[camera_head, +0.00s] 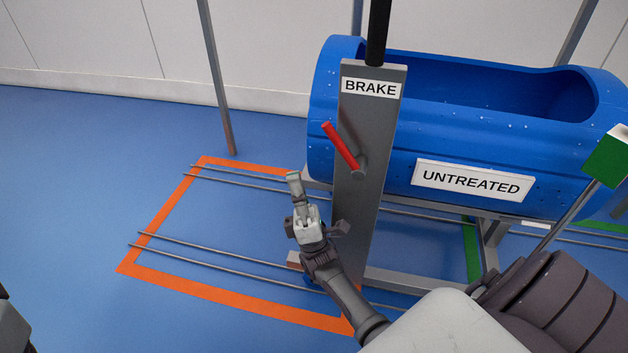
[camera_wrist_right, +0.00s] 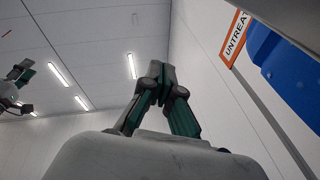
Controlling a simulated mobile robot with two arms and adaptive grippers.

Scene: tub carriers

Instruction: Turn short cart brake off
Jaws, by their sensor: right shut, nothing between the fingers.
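The brake lever is a red handle (camera_head: 341,146) on a grey post (camera_head: 357,215) under a white BRAKE label (camera_head: 371,87). It slants from its grey pivot up and to the left. The post stands at the near end of the cart with the blue tub (camera_head: 440,160), labelled UNTREATED. My right gripper (camera_head: 294,178) is shut and empty, pointing up, below and left of the red handle and apart from it in the picture. In the right wrist view its fingers (camera_wrist_right: 157,72) meet at the tips with nothing between them. My left gripper is not clearly in view.
An orange floor outline (camera_head: 165,217) and rails (camera_head: 215,253) lie left of the post on the blue floor. A thin grey pole (camera_head: 217,80) stands behind. A green block (camera_head: 607,158) on a rod is at the right. The floor at the left is free.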

